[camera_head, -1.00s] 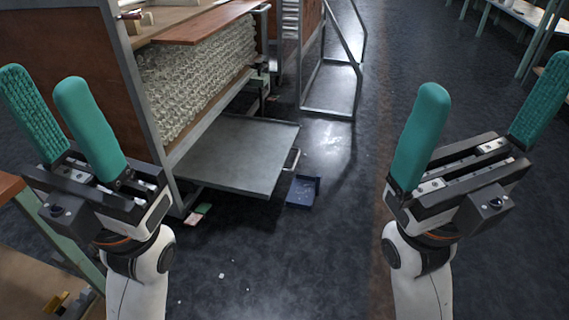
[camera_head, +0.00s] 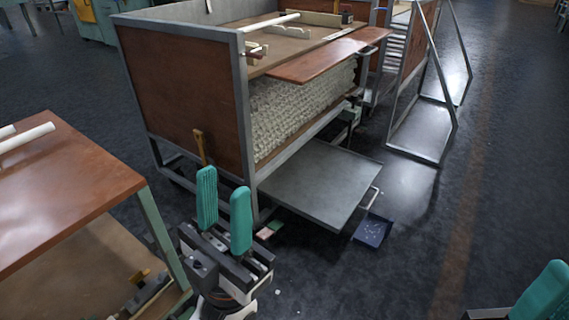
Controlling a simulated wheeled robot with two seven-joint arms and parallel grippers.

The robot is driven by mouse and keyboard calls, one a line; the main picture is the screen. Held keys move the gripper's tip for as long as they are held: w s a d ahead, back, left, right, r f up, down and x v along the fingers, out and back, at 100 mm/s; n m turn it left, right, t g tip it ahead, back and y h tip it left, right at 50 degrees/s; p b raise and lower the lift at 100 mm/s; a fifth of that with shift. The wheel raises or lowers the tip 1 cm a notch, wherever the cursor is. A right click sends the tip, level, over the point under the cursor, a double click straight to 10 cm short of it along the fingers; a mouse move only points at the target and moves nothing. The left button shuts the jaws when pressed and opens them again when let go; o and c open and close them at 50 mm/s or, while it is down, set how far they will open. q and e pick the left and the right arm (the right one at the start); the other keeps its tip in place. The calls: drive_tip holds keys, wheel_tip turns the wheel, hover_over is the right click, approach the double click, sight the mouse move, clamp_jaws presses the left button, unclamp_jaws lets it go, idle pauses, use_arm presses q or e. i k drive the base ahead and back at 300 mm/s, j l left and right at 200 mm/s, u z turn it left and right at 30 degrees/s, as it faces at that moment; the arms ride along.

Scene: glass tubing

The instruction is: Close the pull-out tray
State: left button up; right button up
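The pull-out tray (camera_head: 325,184) is a flat grey metal sheet, low down, sticking out to the right from under the cart (camera_head: 185,85). A small metal handle (camera_head: 371,198) is on its right edge. My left gripper (camera_head: 224,215) is in front of the cart's near corner, left of and nearer than the tray. Its two green fingers are apart with nothing between them. My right gripper (camera_head: 541,293) shows only partly at the bottom right, with one green finger in view. Both grippers are apart from the tray.
A blue dustpan-like box (camera_head: 373,230) lies on the floor beside the tray handle. A brown table (camera_head: 62,190) stands at the left. A brown board (camera_head: 322,57) juts from the cart top above the tray. A metal frame (camera_head: 417,150) stands behind. The floor at right is clear.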

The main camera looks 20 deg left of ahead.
sight(324, 183)
drive_tip(key=i+u, duration=0.15)
drive_tip(key=u, duration=0.9)
drive_tip(key=i+l+u, duration=0.5)
drive_tip(key=l, duration=0.15)
drive_tip(key=i+l+u, duration=0.15)
drive_tip(key=l+u, duration=0.15)
drive_tip(key=i+l, duration=0.2)
drive_tip(key=l, duration=0.15)
drive_tip(key=i+l, duration=0.25)
